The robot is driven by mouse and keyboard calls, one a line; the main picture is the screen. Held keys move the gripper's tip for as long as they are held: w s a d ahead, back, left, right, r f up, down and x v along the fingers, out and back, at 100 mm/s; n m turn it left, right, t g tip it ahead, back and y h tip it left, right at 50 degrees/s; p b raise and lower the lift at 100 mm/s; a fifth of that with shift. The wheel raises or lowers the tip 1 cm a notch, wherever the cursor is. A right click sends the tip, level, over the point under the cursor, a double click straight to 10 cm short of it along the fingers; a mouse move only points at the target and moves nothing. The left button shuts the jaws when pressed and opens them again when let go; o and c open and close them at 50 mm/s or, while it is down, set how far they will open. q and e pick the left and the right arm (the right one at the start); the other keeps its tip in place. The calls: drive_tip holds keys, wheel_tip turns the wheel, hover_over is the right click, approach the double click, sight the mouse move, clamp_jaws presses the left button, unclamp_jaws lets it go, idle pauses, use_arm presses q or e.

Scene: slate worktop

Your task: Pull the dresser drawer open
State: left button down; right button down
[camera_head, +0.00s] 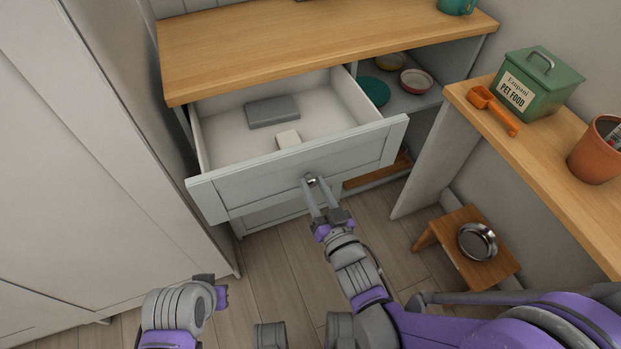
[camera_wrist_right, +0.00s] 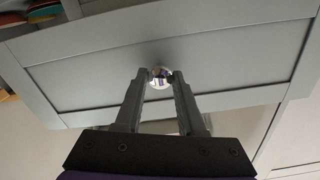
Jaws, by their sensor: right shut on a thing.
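The dresser drawer (camera_head: 237,190) is pulled well out from under the wooden top, and its inside shows. A grey box (camera_head: 272,111) and a small white block (camera_head: 288,138) lie in it. My right gripper (camera_head: 311,182) is at the middle of the drawer front, with its fingers on the round shiny knob (camera_head: 311,179). In the right wrist view the two fingertips close on the knob (camera_wrist_right: 160,78) from both sides, in front of the grey drawer front (camera_wrist_right: 230,62).
A tall white cabinet (camera_head: 95,150) stands close on the left. On the right, a wooden counter (camera_head: 560,175) holds a green pet food tin (camera_head: 537,84), an orange scoop (camera_head: 494,109) and a terracotta pot (camera_head: 597,150). A small stool (camera_head: 450,240) with a metal bowl (camera_head: 477,242) stands below. Open shelves hold dishes.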

drive_tip(key=shift+s, duration=0.1)
drive_tip(key=c, duration=0.5)
unclamp_jaws()
use_arm(q)
drive_tip(key=shift+s, duration=0.1)
use_arm(e)
drive_tip(key=shift+s, duration=0.1)
